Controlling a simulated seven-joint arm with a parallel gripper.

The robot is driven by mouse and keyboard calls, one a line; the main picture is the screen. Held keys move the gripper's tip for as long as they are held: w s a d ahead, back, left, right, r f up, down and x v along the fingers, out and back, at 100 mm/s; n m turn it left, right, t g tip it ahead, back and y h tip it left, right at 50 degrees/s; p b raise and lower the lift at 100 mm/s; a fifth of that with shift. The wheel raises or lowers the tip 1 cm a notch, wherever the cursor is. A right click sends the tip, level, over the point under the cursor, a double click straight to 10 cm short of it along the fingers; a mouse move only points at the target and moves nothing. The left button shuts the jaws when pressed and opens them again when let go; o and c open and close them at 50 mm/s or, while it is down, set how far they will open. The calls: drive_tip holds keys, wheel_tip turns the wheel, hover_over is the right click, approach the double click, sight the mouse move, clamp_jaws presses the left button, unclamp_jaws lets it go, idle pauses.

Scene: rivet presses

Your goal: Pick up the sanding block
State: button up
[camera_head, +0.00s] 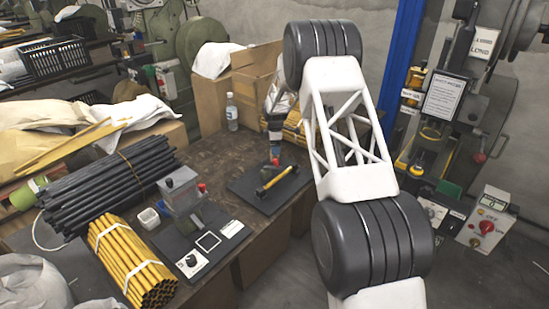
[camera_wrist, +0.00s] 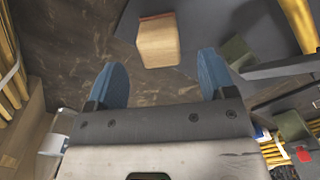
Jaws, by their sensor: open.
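A tan, wood-coloured block (camera_wrist: 158,45), which looks like the sanding block, shows at the top of the wrist view. It sits just beyond the fingertips, roughly midway between them, with brown tabletop and a dark grey plate around it. My gripper (camera_wrist: 163,75) is open, its two blue fingers wide apart with nothing between them. The block is apart from both fingers. In the head view I cannot make out the block, and my white arm with dark joints hides part of the bench.
A dark plate (camera_head: 250,199) with a yellow bar stands on the brown bench (camera_head: 218,127). Black rods (camera_head: 110,185), yellow tubes (camera_head: 132,262) and a grey press (camera_head: 180,190) crowd the left. A water bottle (camera_head: 231,112) stands before cardboard boxes (camera_head: 208,100).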

drive_tip(key=shift+f, duration=0.45)
drive_tip(key=shift+f, duration=0.1)
drive_tip(key=shift+a+f, duration=0.1)
drive_tip(key=shift+f, duration=2.45)
drive_tip(key=shift+c, duration=0.4)
drive_tip(key=c, duration=1)
drive_tip(key=shift+r, duration=0.15)
drive_tip(key=shift+r, duration=4.9)
